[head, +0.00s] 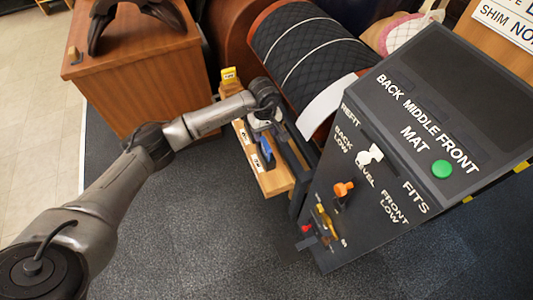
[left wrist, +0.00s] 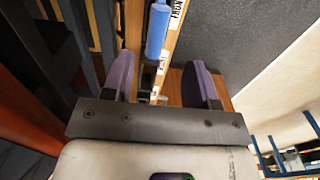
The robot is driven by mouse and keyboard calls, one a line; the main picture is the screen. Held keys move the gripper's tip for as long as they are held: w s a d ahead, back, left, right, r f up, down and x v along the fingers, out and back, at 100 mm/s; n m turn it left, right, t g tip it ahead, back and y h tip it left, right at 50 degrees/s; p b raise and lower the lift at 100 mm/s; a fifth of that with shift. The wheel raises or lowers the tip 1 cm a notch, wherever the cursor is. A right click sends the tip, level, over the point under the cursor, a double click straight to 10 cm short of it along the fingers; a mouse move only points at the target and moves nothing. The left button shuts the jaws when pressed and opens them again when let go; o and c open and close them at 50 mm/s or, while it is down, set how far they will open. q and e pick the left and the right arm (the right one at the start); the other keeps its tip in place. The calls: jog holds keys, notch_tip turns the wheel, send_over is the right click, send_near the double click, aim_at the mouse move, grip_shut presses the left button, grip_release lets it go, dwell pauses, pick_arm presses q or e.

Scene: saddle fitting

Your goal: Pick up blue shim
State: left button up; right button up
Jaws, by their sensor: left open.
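The blue shim (head: 265,146) lies on a narrow wooden rack (head: 275,183) in the middle of the head view. It also shows in the left wrist view (left wrist: 157,30), at the top, beside a white label. My left gripper (head: 262,119) is over the rack, close to the blue shim, and partly hidden by its own wrist. In the left wrist view its two purple-grey fingers (left wrist: 162,66) are spread apart with nothing between them. The blue shim lies beyond the fingertips, apart from them. My right gripper is not in view.
A dark panel (head: 440,90) with a green button and colored levers stands right of the rack. A quilted saddle pad on a barrel (head: 310,45) is behind. A yellow labeled piece (head: 228,74) is at the rack's far end. A wooden cabinet (head: 140,85) stands left.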

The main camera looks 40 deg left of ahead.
aim_at(266, 144)
pick_arm(q)
jog(key=shift+f+b, duration=0.35)
jog(key=shift+f, duration=1.55)
jog(key=shift+w+d+f+b, duration=0.15)
jog(key=shift+f+b, duration=0.45)
jog(key=shift+f, duration=0.75)
jog(key=shift+s+d+f+b, duration=0.15)
jog(key=shift+f+b, duration=0.4)
jog(key=shift+f, duration=0.75)
jog(key=shift+w+r, duration=0.1)
jog(key=shift+w, duration=0.05)
jog(key=shift+c, duration=0.7)
grip_shut()
